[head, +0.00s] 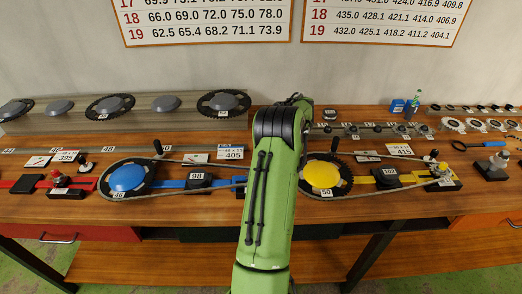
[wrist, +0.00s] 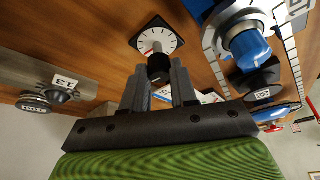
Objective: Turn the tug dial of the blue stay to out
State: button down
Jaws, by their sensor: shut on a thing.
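The tug dial (wrist: 170,42) shows in the wrist view as a round white face with tick marks and a red patch, on a black square plate. Its black knob (wrist: 158,68) stands out toward me. My gripper (wrist: 160,78) has its two grey fingers around the knob, shut on it. Which mark the dial points to is too small to tell. In the head view the blue stay (head: 170,184) runs right from the blue-centred chainring (head: 127,178), with a black block marked 98 (head: 197,177). My green arm covers the stay's right end, and my gripper and the dial are hidden there.
A blue part (wrist: 250,45) with a grey end and a white scale strip is close on the right in the wrist view. A black knob by a tag marked 13 (wrist: 66,84) is on the left. The yellow-centred chainring (head: 325,175) lies right of my arm.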

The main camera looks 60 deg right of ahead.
jog(key=shift+n+p, duration=0.3)
jog(key=shift+n, duration=0.2)
jog(key=c, duration=0.9)
grip_release()
jog(key=shift+r, duration=0.1)
jog(key=p+v, duration=0.1)
jog(key=v, duration=0.4)
jog(key=p+v, duration=0.1)
jog(key=v, duration=0.4)
jog(key=p+v, duration=0.1)
jog(key=v, duration=0.4)
jog(key=shift+s+d+r+p, duration=0.1)
jog(key=shift+d+r+p, duration=0.2)
jog(key=shift+p, duration=0.05)
